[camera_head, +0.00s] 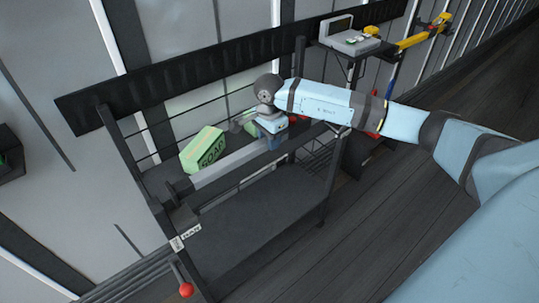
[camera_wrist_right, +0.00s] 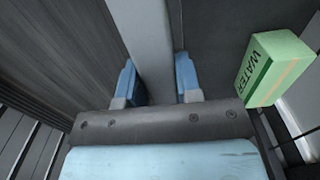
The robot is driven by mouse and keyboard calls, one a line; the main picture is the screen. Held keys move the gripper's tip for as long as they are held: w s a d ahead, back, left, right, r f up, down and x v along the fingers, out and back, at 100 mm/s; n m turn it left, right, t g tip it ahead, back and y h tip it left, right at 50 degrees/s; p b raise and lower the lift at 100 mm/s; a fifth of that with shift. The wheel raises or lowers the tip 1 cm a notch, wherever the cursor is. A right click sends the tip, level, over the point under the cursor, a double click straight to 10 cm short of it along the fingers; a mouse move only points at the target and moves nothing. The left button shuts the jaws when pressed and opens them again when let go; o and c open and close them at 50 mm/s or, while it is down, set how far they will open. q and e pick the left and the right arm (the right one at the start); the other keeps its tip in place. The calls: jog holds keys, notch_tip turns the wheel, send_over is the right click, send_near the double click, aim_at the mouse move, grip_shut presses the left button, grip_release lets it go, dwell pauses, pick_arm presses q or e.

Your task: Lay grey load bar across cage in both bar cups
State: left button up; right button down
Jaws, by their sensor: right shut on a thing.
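The grey load bar (camera_head: 228,163) lies lengthwise along the front side of the dark cage (camera_head: 270,200), at about the height of its upper rail. My right gripper (camera_head: 270,128) is shut on it towards its far end. In the right wrist view the bar (camera_wrist_right: 148,40) runs between the two blue fingers of the gripper (camera_wrist_right: 158,82). The bar's near end is close to the dark fitting at the cage's near left corner; I cannot tell whether it sits in a cup. The far end and its cup are hidden by my gripper and arm. My left gripper is out of view.
A green box (camera_head: 203,150) lettered WATER in the right wrist view (camera_wrist_right: 275,68) stands just behind the bar. A red knob (camera_head: 186,290) hangs at the near left. A grey device (camera_head: 350,40) stands on a stand beyond the cage. Floor at right is clear.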

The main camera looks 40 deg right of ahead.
notch_tip(320, 180, down, 6)
dwell(0.5)
jog(key=shift+f+b, duration=0.2)
jog(key=shift+b, duration=0.1)
jog(key=c, duration=0.8)
grip_release()
